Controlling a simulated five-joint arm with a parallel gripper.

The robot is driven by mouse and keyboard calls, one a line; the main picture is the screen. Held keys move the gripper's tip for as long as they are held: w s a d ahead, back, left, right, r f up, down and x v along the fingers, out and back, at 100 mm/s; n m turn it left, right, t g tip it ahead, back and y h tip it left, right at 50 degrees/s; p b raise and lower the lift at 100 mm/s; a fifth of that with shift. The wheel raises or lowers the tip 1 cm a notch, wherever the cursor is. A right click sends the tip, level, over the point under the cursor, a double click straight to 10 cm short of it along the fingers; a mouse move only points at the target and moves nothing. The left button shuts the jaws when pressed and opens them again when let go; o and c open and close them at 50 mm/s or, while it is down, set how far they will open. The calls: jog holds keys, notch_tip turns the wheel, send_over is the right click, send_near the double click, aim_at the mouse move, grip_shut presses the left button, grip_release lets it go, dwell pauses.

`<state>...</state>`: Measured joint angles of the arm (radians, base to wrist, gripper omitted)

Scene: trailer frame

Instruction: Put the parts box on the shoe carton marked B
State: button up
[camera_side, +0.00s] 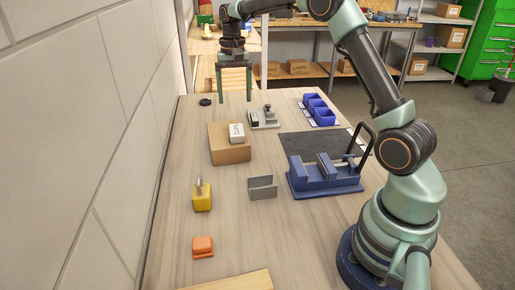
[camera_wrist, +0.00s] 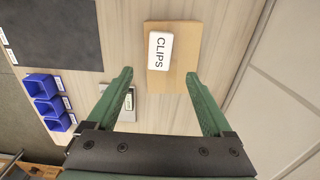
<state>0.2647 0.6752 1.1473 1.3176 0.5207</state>
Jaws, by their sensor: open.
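A small white box (camera_side: 237,131) lettered "CLIPS" rests on top of a low brown carton (camera_side: 229,155), near its far right corner in the side view. In the wrist view the white box (camera_wrist: 160,50) lies toward the left part of the carton (camera_wrist: 189,45). I see no letter B on the carton's visible faces. My gripper (camera_side: 234,97) is open and empty, pointing down beyond the carton. In the wrist view the gripper's tips (camera_wrist: 159,75) are spread wider than the white box, with nothing between them.
Blue bins (camera_side: 319,110), a grey fixture (camera_side: 265,118) and a dark mat (camera_side: 310,145) lie to the right. A blue vise (camera_side: 325,178), a metal bracket (camera_side: 262,188), a yellow padlock-like block (camera_side: 202,200) and an orange block (camera_side: 203,247) are nearer. A wall borders the left.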

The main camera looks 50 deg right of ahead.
jog(key=s+a+r+n+t, duration=0.2)
jog(key=s+a+r+n, duration=0.2)
jog(key=s+a+r, duration=0.4)
jog(key=s+a+n+t, duration=0.1)
jog(key=s+a+n, duration=0.1)
jog(key=s, duration=0.4)
jog(key=s+a+f+n+t, duration=0.1)
jog(key=s+a+n+t, duration=0.1)
jog(key=s, duration=0.5)
jog(key=shift+s+a+f+n+t, duration=0.3)
jog(key=shift+a+n, duration=0.2)
jog(key=shift+a, duration=0.3)
